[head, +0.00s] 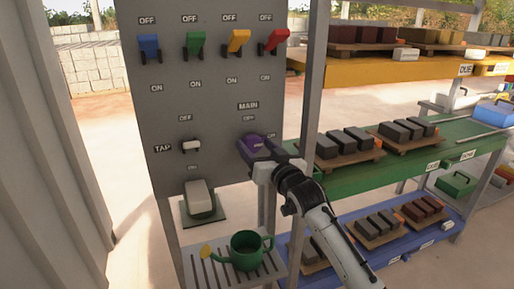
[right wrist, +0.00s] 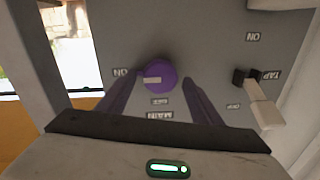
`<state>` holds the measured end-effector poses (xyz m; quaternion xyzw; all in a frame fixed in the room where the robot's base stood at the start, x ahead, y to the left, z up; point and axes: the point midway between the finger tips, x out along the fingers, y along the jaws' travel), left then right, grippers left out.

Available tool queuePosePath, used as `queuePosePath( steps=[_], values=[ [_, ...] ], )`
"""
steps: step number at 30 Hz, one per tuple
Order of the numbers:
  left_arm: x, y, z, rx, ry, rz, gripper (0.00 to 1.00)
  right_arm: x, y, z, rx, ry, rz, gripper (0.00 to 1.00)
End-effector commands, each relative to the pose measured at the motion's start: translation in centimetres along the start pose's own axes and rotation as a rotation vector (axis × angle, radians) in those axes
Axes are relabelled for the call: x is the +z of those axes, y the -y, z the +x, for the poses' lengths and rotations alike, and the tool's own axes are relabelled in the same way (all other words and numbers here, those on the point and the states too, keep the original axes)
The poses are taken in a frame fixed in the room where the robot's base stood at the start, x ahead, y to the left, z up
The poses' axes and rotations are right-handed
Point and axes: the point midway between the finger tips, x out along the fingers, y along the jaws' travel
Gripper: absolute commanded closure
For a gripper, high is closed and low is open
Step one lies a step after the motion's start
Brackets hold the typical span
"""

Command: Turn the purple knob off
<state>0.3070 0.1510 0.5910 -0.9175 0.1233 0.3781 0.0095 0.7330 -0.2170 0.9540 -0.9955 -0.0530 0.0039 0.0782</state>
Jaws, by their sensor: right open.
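The purple knob (head: 250,142) is on the grey panel under the MAIN label, partly hidden by my right gripper (head: 260,153) in the head view. In the right wrist view the round knob (right wrist: 160,76) shows whole, with a pale pointer mark directed left, toward the ON label (right wrist: 120,72). The OFF label (right wrist: 161,101) is below it in that upside-down view. My right gripper's fingers (right wrist: 160,84) are open, one on each side of the knob, with gaps visible; I cannot tell that they touch it. My left gripper is not in view.
Blue, green, yellow and red switches (head: 233,43) line the panel top. A white TAP lever (head: 191,146) is left of the knob. A green watering can (head: 247,250) stands on a slatted shelf below. A rack post (head: 308,80) and a shelf with block trays (head: 400,160) are at right.

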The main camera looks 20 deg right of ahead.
Motion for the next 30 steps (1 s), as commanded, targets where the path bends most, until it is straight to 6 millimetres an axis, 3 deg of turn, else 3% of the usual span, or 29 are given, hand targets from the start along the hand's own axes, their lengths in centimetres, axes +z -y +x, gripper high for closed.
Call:
queuePosePath(
  steps=[1, 9, 20, 30],
  values=[
    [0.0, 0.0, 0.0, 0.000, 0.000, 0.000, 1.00, 0.0, 0.0, 0.0, 0.000, 0.000, 0.000, 0.40],
    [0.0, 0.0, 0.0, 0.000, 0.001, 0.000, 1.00, 0.0, 0.0, 0.0, 0.000, 0.001, 0.000, 0.82],
    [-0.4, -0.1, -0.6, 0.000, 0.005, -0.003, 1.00, -0.2, 0.1, 0.0, 0.001, 0.007, -0.070, 0.81],
    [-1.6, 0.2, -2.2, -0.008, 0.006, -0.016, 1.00, -0.5, 0.2, 0.0, 0.004, 0.026, -0.328, 0.81]
  ],
)
